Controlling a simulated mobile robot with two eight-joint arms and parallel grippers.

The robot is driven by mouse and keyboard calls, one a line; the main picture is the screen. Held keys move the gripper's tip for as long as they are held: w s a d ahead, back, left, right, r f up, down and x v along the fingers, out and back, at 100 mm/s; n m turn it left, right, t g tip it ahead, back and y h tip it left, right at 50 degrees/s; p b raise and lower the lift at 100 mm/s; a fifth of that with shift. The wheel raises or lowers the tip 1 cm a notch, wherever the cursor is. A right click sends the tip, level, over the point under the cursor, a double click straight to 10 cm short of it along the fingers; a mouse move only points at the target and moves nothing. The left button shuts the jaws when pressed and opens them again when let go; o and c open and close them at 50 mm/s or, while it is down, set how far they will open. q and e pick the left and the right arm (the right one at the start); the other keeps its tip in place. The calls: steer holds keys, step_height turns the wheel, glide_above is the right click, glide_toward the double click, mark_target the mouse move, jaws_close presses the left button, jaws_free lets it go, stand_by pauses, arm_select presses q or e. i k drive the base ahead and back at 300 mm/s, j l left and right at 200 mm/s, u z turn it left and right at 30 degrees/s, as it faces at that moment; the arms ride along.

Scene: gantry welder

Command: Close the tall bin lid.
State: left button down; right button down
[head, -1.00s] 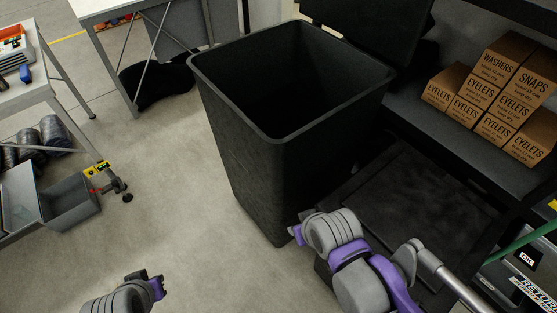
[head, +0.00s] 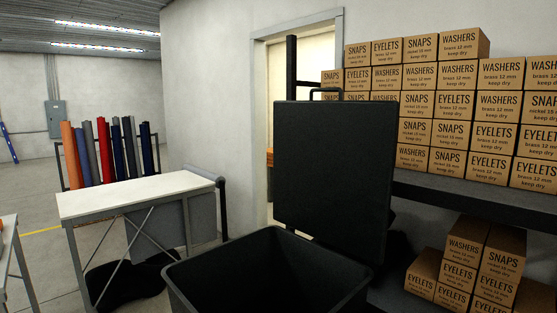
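The tall black bin (head: 185,288) stands at the bottom centre of the head view, its open mouth facing up and its lower body cut off by the frame edge. Its black lid (head: 333,175) stands raised, nearly upright, at the back right of the rim. A thin dark handle (head: 325,91) shows at the lid's top edge. The inside of the bin is dark. Neither of my grippers is in view.
Shelves to the right hold many stacked cardboard boxes (head: 455,115), with more boxes (head: 465,265) on a lower shelf close to the bin's right. A white table (head: 135,197) stands left of the bin, with coloured rolls (head: 100,150) behind it. A doorway (head: 262,120) opens behind the lid.

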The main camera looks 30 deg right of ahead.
mark_target(333, 161)
steer(key=i+j+u, duration=0.35)
steer(key=i+j, duration=0.5)
steer(key=i, duration=0.45)
steer(key=i+j+z, duration=0.1)
steer(key=i, duration=0.4)
steer(key=i+j, duration=0.2)
steer(key=i, duration=0.35)
steer(key=i+l+z, duration=0.1)
steer(key=i+z, duration=0.35)
steer(key=i, duration=0.25)
steer(key=i+j+z, duration=0.1)
steer(key=i+z, duration=0.4)
steer(key=i, duration=0.25)
steer(key=i+z, duration=0.4)
steer(key=i+j+z, duration=0.1)
steer(key=i+z, duration=0.3)
steer(key=i+j+z, duration=0.2)
steer(key=i+z, duration=0.45)
steer(key=z, duration=0.2)
steer(key=i+j+z, duration=0.2)
steer(key=z, duration=0.3)
steer(key=i+j+z, duration=0.2)
steer(key=z, duration=0.25)
steer(key=j, duration=0.1)
